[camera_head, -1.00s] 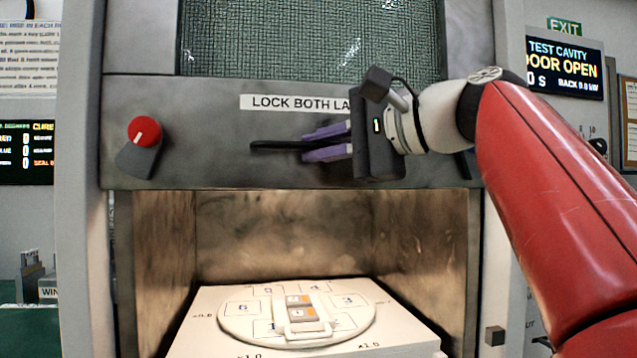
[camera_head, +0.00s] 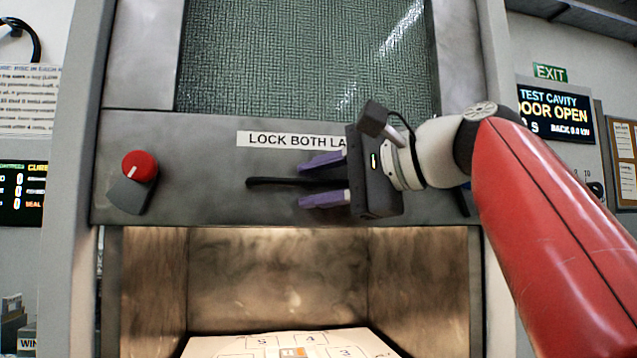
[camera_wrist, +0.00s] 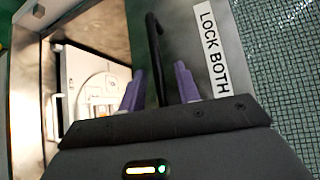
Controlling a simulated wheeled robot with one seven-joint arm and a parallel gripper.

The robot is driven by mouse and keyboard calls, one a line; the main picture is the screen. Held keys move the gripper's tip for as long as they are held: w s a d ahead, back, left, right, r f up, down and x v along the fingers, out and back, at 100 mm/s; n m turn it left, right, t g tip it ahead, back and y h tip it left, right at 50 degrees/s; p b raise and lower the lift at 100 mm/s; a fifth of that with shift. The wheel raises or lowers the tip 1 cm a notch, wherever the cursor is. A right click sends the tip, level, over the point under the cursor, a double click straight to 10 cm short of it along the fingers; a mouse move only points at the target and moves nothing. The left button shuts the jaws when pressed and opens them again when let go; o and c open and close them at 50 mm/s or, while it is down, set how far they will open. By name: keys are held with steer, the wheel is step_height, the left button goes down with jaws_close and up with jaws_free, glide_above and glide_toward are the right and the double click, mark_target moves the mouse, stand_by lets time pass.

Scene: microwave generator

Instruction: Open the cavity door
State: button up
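The cavity door (camera_head: 400,125) is a grey panel with a mesh window, raised above the lit, uncovered cavity (camera_head: 278,278). A black bar handle (camera_head: 275,182) runs across its lower part, under a "LOCK BOTH LA..." label. My gripper (camera_head: 322,181) is at the handle, with purple fingers spread apart, one above and one below the bar. In the wrist view, the handle (camera_wrist: 156,60) passes between the two separated fingers (camera_wrist: 160,88). Neither finger visibly touches it. Part of the handle is hidden behind my gripper's body.
A red-knobbed latch (camera_head: 138,167) sits on the door's left side. Inside the cavity is a white platform (camera_head: 225,345) with numbered markings. A screen (camera_head: 555,110) at right reads "DOOR OPEN". The frame post (camera_head: 60,200) stands at left.

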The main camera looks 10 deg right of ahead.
steer(key=v, duration=0.8)
steer(key=shift+a, duration=0.1)
stand_by(0.3)
